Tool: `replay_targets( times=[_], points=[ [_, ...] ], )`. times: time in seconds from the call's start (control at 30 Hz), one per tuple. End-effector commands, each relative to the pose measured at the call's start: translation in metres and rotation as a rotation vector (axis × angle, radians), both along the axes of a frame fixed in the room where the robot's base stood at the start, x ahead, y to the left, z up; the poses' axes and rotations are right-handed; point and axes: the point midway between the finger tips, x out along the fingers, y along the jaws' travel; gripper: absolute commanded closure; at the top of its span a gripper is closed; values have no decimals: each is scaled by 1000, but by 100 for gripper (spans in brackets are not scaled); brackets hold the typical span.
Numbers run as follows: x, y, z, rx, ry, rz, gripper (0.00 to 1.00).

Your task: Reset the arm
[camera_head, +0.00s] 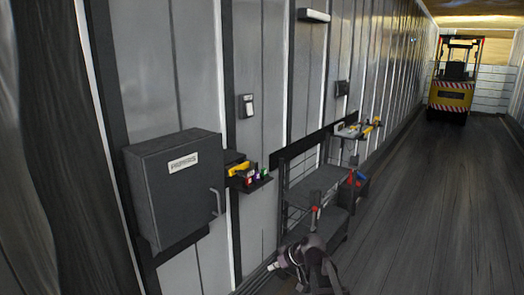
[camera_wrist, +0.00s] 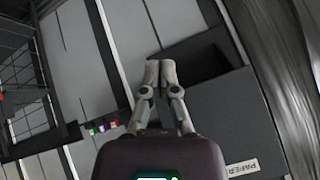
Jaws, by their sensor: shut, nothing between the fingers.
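My gripper (camera_wrist: 160,72) shows in the wrist view with its two grey fingers together at the tips. Nothing is held between them. In the head view, part of my arm shows at the bottom centre, low in front of the wall and near the dark rack. The finger ends are too small there to make out clearly. In the wrist view the scene is tilted, and the fingertips appear in front of the wall panels and the dark cabinet.
A grey cabinet (camera_head: 178,190) labelled PAPERS hangs at left, its door shut; it also shows in the wrist view (camera_wrist: 235,115). A small shelf (camera_head: 257,184) holds coloured items. A dark rack (camera_head: 315,185) stands along the wall. A yellow forklift (camera_head: 452,96) is far back. The right floor is clear.

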Motion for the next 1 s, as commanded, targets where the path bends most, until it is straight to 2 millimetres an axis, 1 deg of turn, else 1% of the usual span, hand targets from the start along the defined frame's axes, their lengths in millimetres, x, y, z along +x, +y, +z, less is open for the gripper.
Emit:
replay_targets(
  times=[0.03, 0.2, 0.3, 0.4, 0.5, 0.6, 0.7, 1.0],
  points=[
    [-20, -11, -8, -41, 56, -29, 100],
    [-72, -50, -31, -203, 252, -167, 100],
    [-102, -74, -40, -300, 353, -268, 100],
    [-127, -96, -45, -387, 433, -369, 100],
    [-146, -114, -47, -455, 487, -455, 100],
    [-157, -125, -48, -499, 518, -513, 100],
    [-162, -130, -48, -520, 532, -541, 100],
    [-162, -130, -48, -522, 535, -546, 100]
  ],
)
